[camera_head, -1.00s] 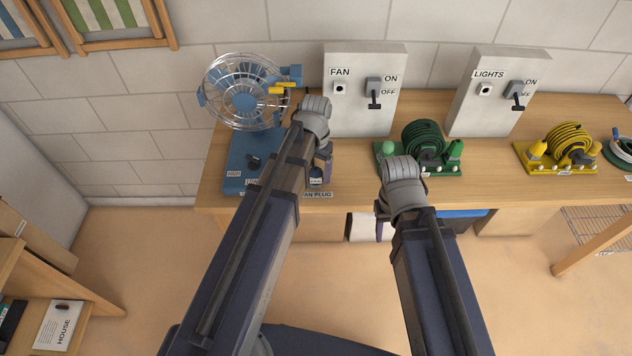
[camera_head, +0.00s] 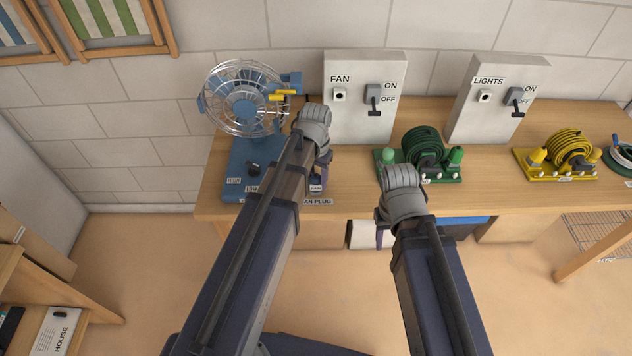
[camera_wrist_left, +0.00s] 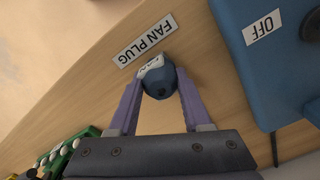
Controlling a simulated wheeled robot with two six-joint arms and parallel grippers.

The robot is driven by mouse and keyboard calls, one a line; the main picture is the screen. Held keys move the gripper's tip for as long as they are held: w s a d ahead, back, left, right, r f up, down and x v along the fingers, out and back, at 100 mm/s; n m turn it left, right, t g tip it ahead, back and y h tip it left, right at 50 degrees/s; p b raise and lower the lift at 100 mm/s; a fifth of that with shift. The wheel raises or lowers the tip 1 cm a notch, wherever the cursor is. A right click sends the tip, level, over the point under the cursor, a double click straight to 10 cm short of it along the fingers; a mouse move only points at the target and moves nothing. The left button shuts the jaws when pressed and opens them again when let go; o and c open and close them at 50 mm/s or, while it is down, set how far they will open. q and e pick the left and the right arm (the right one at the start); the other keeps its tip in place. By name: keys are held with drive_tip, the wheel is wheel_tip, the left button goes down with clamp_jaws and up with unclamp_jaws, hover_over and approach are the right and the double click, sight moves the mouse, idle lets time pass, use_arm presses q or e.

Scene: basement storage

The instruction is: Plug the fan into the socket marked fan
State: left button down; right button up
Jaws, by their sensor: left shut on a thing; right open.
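The blue fan (camera_head: 246,108) with a wire cage stands on its blue base (camera_head: 243,188) at the left of the workbench. My left gripper (camera_wrist_left: 158,86) is shut on the dark blue fan plug (camera_wrist_left: 158,78), which has a white label. The plug is by the FAN PLUG label (camera_wrist_left: 146,40) on the bench; I cannot tell whether it touches the wood. In the head view my left arm partly hides the plug (camera_head: 316,187). The FAN socket (camera_head: 340,95) is on the grey-white panel (camera_head: 361,125), with nothing in it. My right gripper (camera_head: 383,234) is open at the bench's front edge.
A LIGHTS panel (camera_head: 490,120) with a socket and switch stands to the right. A green cable reel (camera_head: 424,145) and a yellow one (camera_head: 568,149) sit on the bench (camera_head: 490,178). A yellow part (camera_head: 282,96) sticks out beside the fan cage.

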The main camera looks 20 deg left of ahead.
sight(316, 176)
use_arm(q)
drive_tip(key=shift+r+p, duration=0.7)
idle(0.8)
drive_tip(key=shift+r+p, duration=1.25)
drive_tip(key=shift+d, duration=0.1)
